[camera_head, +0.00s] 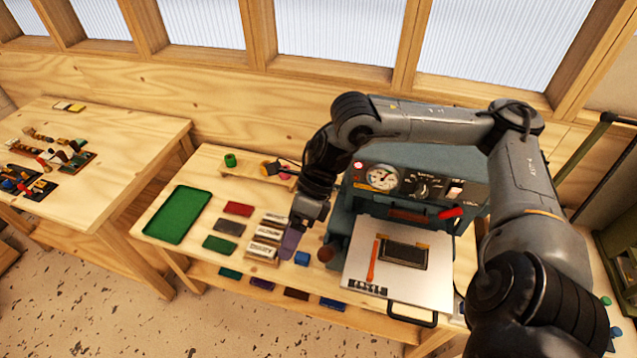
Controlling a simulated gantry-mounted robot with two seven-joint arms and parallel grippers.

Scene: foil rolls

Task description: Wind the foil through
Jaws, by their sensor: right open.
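A teal press (343,215) with a dial gauge, a knob and a red handle stands on the wooden workbench. A green roll (231,160) sits on a low wooden stand behind the green tray, and an orange-yellow roll (268,168) is on the same stand, next to a dark piece by my arm. My right arm reaches in from the right over the press. My right gripper (298,226) is open, pointing down left of the press, close to a purple piece (291,243); I cannot tell whether they touch. My left gripper is out of view. No strung foil can be made out.
A green tray (178,215), several coloured blocks (238,209) and labelled blocks (262,250) cover the bench's left part. Another table (110,130) stands left, across a gap.

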